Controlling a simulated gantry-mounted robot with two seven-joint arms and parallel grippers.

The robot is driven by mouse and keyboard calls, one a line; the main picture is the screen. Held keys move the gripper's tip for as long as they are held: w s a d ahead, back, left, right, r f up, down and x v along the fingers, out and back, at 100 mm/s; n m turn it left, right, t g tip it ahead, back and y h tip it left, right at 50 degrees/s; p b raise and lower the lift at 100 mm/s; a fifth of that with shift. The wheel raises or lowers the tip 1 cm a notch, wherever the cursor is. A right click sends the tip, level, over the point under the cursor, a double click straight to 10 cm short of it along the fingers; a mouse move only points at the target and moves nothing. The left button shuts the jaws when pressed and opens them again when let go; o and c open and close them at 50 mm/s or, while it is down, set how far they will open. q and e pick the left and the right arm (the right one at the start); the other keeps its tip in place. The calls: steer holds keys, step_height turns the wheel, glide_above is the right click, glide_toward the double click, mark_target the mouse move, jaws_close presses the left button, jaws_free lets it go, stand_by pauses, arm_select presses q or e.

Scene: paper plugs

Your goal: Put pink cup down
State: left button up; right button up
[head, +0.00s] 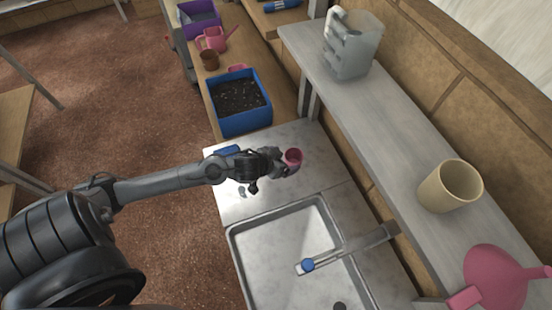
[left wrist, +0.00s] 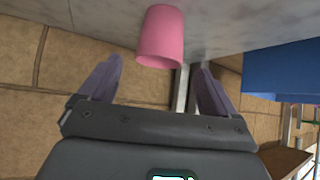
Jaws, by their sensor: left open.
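The pink cup (head: 293,157) stands upright on the grey metal counter (head: 312,142) beside the sink, its opening facing up. It also shows in the left wrist view (left wrist: 162,36), which is upside down, with its base toward the counter surface. My left gripper (head: 281,161) is at the cup's left side in the head view. In the left wrist view its two fingers (left wrist: 155,72) are spread apart, with the cup ahead between their lines and no finger visibly touching it. My right gripper is not in view.
A metal sink (head: 283,255) with a blue-tipped tap (head: 345,248) lies in front. A blue soil box (head: 238,101) stands behind. A shelf on the right holds a clear jug (head: 352,45), a beige cup (head: 450,186) and a pink watering can (head: 495,278). A small blue item (head: 228,150) lies near the arm.

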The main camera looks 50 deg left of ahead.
arm_select(q)
steer(key=s+d+r+m+g, duration=0.1)
steer(key=s+d+g, duration=0.2)
steer(key=s, duration=0.6)
steer(key=s+d+r+m+g, duration=0.1)
steer(key=s+d+r+g, duration=0.1)
steer(key=s+d, duration=0.5)
steer(key=s, duration=0.3)
steer(key=shift+d+g+h+p, duration=0.15)
steer(key=shift+g+h+p, duration=0.15)
steer(key=shift+g+p, duration=0.1)
step_height(320, 180, up, 22)
steer(key=p, duration=2.1)
steer(key=shift+f, duration=0.4)
